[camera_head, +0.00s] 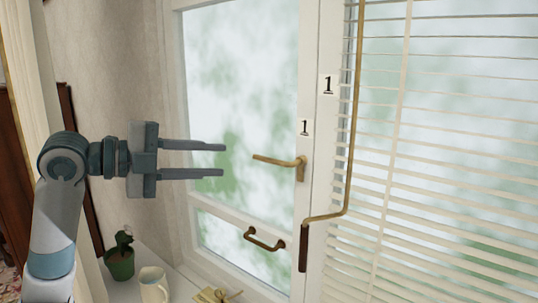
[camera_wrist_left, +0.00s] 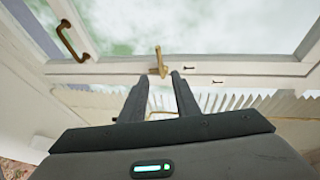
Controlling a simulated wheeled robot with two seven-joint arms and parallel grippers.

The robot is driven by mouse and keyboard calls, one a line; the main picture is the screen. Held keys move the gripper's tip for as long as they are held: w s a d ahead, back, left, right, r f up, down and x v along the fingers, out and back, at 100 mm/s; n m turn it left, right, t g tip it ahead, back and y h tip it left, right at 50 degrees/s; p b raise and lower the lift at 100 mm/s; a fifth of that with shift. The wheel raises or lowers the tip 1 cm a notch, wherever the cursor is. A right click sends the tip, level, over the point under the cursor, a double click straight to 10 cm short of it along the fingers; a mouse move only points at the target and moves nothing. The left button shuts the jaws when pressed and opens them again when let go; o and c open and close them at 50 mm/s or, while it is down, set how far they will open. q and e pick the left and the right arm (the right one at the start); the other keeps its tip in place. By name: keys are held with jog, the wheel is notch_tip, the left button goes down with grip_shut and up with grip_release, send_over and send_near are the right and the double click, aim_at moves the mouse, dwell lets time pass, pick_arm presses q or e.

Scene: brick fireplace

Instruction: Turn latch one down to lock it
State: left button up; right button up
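Latch one is a brass lever handle (camera_head: 278,161) on the white window frame, just below a "1" label (camera_head: 305,127). Its lever points left, about level, from a mount at its right end. My left gripper (camera_head: 223,160) is open and empty. In the head view its two fingers point right, at about the lever's height, with a gap before the lever's tip. In the left wrist view the latch (camera_wrist_left: 160,62) shows just beyond the fingertips (camera_wrist_left: 159,77), between them. My right gripper is not in view.
A bronze pull handle (camera_head: 264,240) sits lower on the window. A brass rod (camera_head: 352,110) with a dark grip hangs right of the latch, before white blinds (camera_head: 450,160).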

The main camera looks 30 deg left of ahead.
aim_at(267, 160)
pick_arm(q)
jog(key=p+x, duration=0.5)
jog(key=x, duration=0.7)
jog(key=shift+d+r+p, duration=0.15)
jog(key=shift+p, duration=0.2)
jog(key=shift+w+d+f, duration=0.25)
jog(key=shift+w+d, duration=0.05)
jog(key=shift+w, duration=0.35)
grip_shut()
